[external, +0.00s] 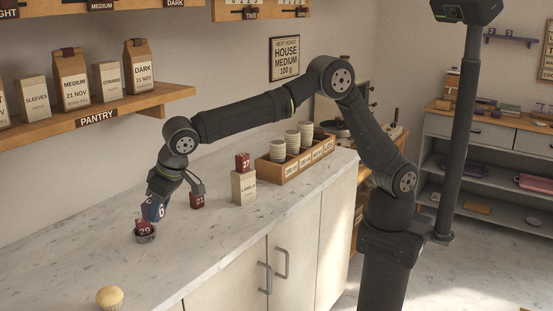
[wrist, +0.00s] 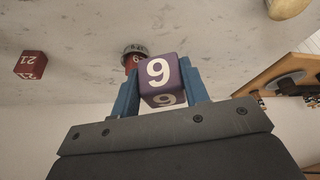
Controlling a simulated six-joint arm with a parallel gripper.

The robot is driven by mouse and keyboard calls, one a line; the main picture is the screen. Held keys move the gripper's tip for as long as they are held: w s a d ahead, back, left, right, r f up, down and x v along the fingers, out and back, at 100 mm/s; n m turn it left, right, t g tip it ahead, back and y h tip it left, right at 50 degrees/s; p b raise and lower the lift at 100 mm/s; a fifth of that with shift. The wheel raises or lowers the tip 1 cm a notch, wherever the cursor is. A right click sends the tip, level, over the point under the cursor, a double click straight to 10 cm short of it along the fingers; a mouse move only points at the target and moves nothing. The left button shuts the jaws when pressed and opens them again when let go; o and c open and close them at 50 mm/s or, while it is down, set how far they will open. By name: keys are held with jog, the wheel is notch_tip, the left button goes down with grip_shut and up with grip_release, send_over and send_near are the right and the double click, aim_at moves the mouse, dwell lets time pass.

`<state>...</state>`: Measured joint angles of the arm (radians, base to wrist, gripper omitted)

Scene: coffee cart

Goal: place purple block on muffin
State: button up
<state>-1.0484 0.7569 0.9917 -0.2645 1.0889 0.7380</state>
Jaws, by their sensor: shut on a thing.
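The purple block (wrist: 160,76), marked 9 on the faces I see, is held between the two blue fingers of my gripper (wrist: 161,88) in the wrist view. In the external view the purple block (external: 161,211) and my gripper (external: 153,205) are above the counter, close over a small dark round container with a red block. A finger hides part of the block there. The muffin (external: 110,297) stands on the counter at the bottom left of the external view, apart from my gripper. It also shows at the top right edge of the wrist view (wrist: 288,7), partly cut off.
A red block (external: 143,226) sits in the dark round container (external: 146,238). Another red block (external: 197,201) lies on the counter. A third (external: 242,161) tops a labels box (external: 243,188). A wooden cup tray (external: 296,164) stands farther back. The counter around the muffin is clear.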

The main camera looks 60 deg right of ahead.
jog(key=w+a+r+n+g+y, duration=0.15)
jog(key=a+r+n, duration=0.25)
jog(key=a+n, duration=0.4)
jog(key=n, duration=0.1)
send_over(109, 290)
jog(key=d, duration=0.1)
jog(key=shift+g+y, duration=0.35)
jog(key=shift+g, duration=0.1)
jog(key=f, duration=0.6)
jog(key=shift+s+d+f, duration=0.2)
jog(key=shift+s, duration=0.1)
jog(key=shift+f, duration=2)
jog(key=shift+f, duration=0.15)
jog(key=o, duration=1)
jog(key=shift+c, duration=0.2)
